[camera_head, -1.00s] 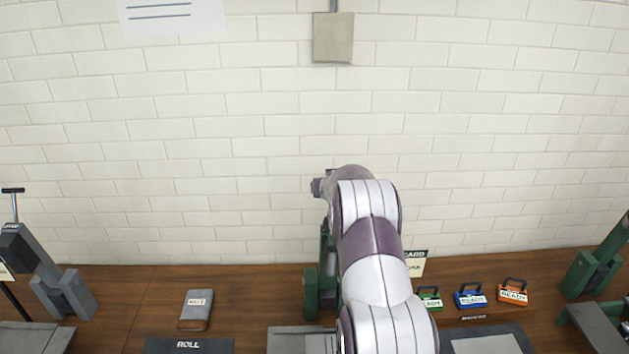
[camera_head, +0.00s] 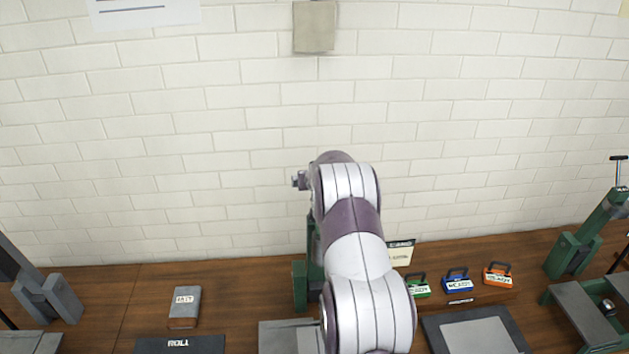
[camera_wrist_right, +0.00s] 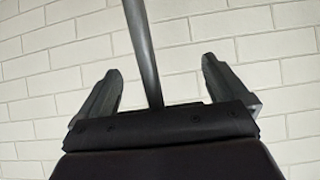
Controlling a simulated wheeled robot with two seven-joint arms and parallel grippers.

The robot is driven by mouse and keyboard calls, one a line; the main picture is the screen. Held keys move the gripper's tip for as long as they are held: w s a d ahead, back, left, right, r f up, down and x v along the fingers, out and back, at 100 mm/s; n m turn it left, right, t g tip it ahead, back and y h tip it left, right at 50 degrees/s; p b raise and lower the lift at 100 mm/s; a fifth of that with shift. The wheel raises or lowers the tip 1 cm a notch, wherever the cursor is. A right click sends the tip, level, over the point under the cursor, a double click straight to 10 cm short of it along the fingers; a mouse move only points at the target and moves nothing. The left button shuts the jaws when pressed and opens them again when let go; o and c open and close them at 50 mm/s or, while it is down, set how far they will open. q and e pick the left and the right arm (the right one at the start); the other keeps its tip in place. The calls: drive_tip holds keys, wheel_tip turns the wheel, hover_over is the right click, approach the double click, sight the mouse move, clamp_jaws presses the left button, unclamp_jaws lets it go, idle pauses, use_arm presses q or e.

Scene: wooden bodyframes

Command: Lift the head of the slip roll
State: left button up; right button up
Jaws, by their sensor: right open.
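My right arm rises through the middle of the head view and hides most of a green machine (camera_head: 300,286) behind it. I cannot tell whether this machine is the slip roll. My right gripper (camera_wrist_right: 160,65) is open in the wrist view, its two dark fingers spread wide. A grey rod (camera_wrist_right: 144,50) runs between the fingers, apart from both, down to the gripper's body. In the head view the right gripper is mostly hidden behind the arm. A dark plate lettered "ROLL" (camera_head: 180,344) lies at the front edge. My left gripper is not in view.
A grey machine (camera_head: 45,297) stands at the left, a green one (camera_head: 575,255) with a T-handle at the right. A small labelled block (camera_head: 185,306), a card (camera_head: 401,254) and green, blue (camera_head: 457,283) and orange padlock-like tags (camera_head: 498,276) are on the wooden bench. A brick wall stands behind.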

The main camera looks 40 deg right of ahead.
drive_tip(key=b+v, duration=0.2)
drive_tip(key=v, duration=1.1)
drive_tip(key=shift+f, duration=0.15)
